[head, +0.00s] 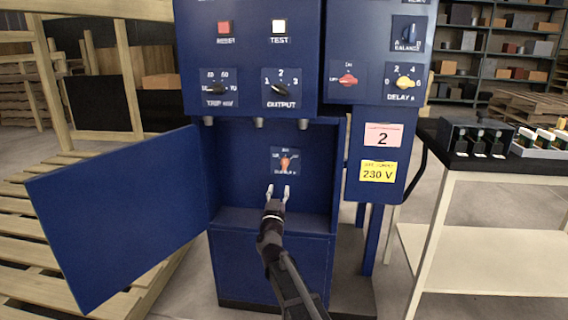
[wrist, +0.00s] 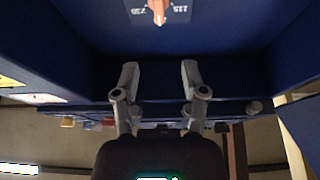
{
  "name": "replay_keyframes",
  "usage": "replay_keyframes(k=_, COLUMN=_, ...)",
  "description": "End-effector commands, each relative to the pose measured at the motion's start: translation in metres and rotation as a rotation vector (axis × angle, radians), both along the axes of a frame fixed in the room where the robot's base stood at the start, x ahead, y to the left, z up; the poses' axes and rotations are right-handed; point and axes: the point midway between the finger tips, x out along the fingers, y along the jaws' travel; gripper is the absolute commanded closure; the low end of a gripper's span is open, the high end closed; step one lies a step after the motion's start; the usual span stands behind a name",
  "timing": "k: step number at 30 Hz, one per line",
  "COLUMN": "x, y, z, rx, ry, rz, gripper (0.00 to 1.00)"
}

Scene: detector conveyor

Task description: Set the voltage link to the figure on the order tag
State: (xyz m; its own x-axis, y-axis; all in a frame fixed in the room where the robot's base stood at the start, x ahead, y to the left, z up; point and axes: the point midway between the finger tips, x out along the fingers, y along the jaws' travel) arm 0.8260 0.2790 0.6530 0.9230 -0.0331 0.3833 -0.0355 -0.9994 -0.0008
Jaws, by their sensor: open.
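The voltage link (head: 285,163) is a small orange part on a dark plate on the back wall of the open recess in the blue cabinet. It also shows at the top edge of the wrist view (wrist: 158,10), partly cut off. Small white figures flank it there upside down; I cannot surely tell which figure it is set to. A yellow tag (head: 378,172) on the cabinet's right column reads 230 V. My gripper (head: 279,190) is open and empty, in front of the recess and just below the link, apart from it.
The recess door (head: 120,215) hangs open to the left. A recess ledge (head: 270,220) lies below my gripper. Other knobs and buttons sit above, with a pink tag (head: 383,135) reading 2. A bench (head: 485,165) with dark and white devices stands at right.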

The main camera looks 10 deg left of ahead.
Motion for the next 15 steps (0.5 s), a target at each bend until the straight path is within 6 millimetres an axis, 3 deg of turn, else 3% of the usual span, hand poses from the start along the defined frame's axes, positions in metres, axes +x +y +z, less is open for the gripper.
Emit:
replay_keyframes(k=8, x=0.005, y=0.0, z=0.002, rx=0.0, ry=0.0, rz=0.001, gripper=0.44)
replay_keyframes(k=15, x=0.025, y=0.0, z=0.011, rx=-0.002, ry=0.001, rz=0.001, gripper=0.44)
